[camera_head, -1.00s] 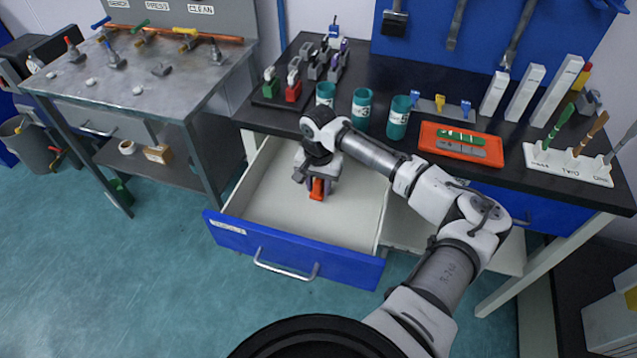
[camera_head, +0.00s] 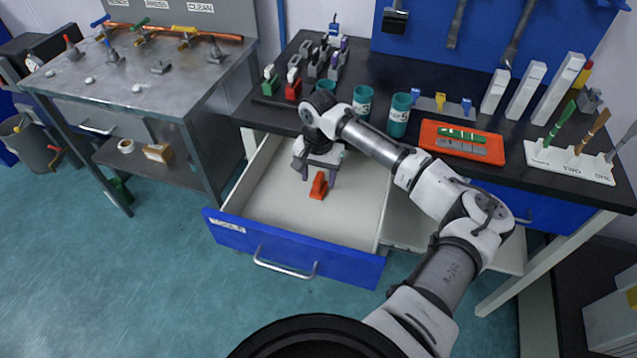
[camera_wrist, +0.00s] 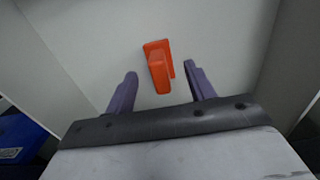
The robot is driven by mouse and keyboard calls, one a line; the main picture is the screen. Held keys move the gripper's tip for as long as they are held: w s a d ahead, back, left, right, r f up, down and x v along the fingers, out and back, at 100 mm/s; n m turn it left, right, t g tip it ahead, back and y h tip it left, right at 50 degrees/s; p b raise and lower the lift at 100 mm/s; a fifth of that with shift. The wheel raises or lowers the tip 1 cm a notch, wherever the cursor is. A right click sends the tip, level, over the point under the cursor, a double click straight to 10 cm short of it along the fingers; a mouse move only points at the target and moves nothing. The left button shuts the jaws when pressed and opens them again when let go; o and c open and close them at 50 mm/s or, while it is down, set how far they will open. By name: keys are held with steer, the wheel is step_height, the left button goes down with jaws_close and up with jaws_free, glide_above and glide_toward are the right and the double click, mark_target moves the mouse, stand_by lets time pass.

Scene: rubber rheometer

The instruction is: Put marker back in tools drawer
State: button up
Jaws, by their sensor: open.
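The open tools drawer (camera_head: 350,222) has a blue front and a pale, roomy inside. An orange-red object, which appears to be the marker (camera_head: 319,185), lies on the drawer floor. In the wrist view the marker (camera_wrist: 158,68) looks like a blocky orange piece, apart from both fingers. My gripper (camera_head: 320,176) is open and empty above the drawer, just over and behind the marker. In the wrist view the purple fingers of my gripper (camera_wrist: 161,84) are spread wide on either side of it.
Teal cups (camera_head: 398,115) stand along the black bench's front edge above the drawer. An orange tray (camera_head: 428,139) holds a green item and a grey item. A white rack (camera_head: 567,166) stands at right. A metal table (camera_head: 140,97) is at left. The rest of the drawer floor is clear.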

mark_target(318, 178)
step_height(318, 178, up, 9)
steer(key=shift+b, duration=0.65)
